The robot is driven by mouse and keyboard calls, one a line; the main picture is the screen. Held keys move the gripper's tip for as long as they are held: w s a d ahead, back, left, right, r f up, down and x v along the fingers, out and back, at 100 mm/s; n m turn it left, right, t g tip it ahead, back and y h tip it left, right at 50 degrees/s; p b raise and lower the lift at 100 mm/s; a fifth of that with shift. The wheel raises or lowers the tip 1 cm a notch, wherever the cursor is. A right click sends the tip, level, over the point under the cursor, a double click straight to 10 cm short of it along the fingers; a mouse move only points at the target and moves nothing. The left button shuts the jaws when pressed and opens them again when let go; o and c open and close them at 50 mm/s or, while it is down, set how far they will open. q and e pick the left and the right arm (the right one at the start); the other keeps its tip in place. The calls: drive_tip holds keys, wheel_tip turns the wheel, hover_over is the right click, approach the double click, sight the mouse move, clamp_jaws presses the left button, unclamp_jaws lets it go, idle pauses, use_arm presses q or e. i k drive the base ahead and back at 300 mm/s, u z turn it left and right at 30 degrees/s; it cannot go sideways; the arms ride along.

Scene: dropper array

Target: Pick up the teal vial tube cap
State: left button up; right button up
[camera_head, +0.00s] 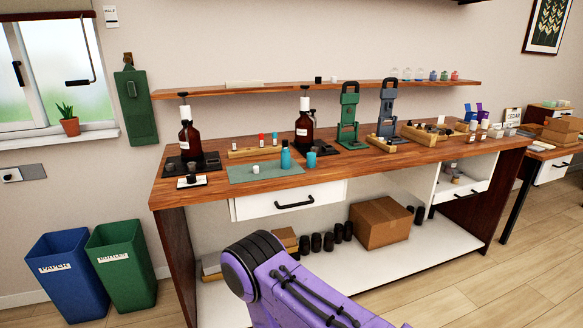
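A tall teal vial (286,156) stands upright on the green mat (240,175) on the wooden workbench. A narrower part tops it, but I cannot tell whether that is a separate cap. A shorter teal piece with a dark top (311,160) stands to its right, near the mat's edge. None of these is touched by a gripper. A purple arm link of mine shows at the bottom, below the bench top. Neither gripper is in view.
Brown pump bottles (304,132) (188,139) stand behind and left of the mat. A wooden rack (259,151) with small capped vials is behind it. Green (348,115) and dark (387,107) stands are to the right. A shelf (220,91) runs above. A drawer (290,200) is below.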

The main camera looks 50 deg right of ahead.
sight(311, 155)
drive_tip(key=z, duration=0.9)
drive_tip(key=i, duration=0.7)
drive_tip(key=z, duration=0.85)
